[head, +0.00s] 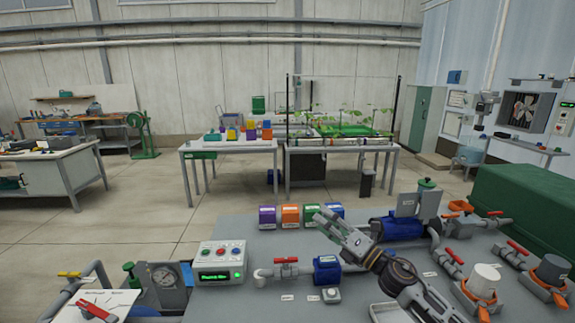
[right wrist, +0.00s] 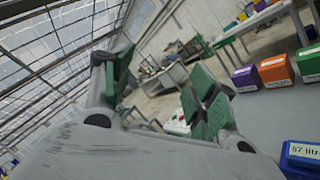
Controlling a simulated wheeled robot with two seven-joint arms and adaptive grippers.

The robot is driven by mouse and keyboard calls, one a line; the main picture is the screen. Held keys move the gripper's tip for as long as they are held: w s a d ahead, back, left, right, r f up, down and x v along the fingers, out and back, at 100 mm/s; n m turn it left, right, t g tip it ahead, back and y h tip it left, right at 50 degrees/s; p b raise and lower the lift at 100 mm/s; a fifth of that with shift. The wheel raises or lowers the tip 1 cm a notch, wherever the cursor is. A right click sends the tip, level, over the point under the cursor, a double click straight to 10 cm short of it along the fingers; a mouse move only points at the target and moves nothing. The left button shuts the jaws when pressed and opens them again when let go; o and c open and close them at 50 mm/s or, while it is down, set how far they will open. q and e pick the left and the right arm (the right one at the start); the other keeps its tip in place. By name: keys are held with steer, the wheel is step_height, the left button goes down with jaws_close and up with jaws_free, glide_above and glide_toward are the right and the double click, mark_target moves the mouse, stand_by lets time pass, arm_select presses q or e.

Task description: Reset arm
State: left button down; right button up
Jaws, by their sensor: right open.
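My right arm comes in from the lower right in the head view. My right gripper (head: 332,232) is held above the grey skid top (head: 225,228), pointing up and to the left. In the right wrist view the two green-padded fingers of this gripper (right wrist: 163,88) stand well apart with nothing between them. The gripper is open and empty. My left gripper is in neither view.
Purple (head: 267,216), orange (head: 290,215) and green (head: 312,213) blocks stand in a row behind the gripper. A blue meter (head: 327,269), red-handled valve (head: 286,261) and control box (head: 220,262) are nearby. A blue pump (head: 403,229) stands to the right.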

steer(key=s+d+f+m+g+h, duration=0.1)
steer(key=s+d+f+m+h, duration=0.45)
steer(key=f+m+h, duration=0.55)
steer(key=s+d+f+m+h, duration=0.5)
steer(key=d+f+m, duration=0.15)
steer(key=m, duration=0.75)
steer(key=s+f+m+g+y, duration=0.1)
steer(key=s+f+m+g, duration=0.35)
steer(key=s, duration=0.75)
steer(key=s+f+m+g, duration=0.2)
steer(key=s+f+g, duration=0.5)
steer(key=s, duration=0.4)
steer(key=s+f+p, duration=0.3)
steer(key=f+p, duration=0.4)
steer(key=f, duration=2.1)
steer(key=s+d+f+p, duration=0.1)
steer(key=s+f, duration=0.3)
steer(key=s, duration=0.3)
steer(key=s+d+f+g+p, duration=0.1)
steer(key=s+f+p, duration=0.1)
steer(key=s+f, duration=0.2)
steer(key=s+d+f+p, duration=0.1)
steer(key=s+f, duration=0.4)
steer(key=s, duration=0.6)
steer(key=shift+d+p, duration=0.2)
steer(key=shift+p, duration=0.5)
steer(key=shift+f, duration=0.2)
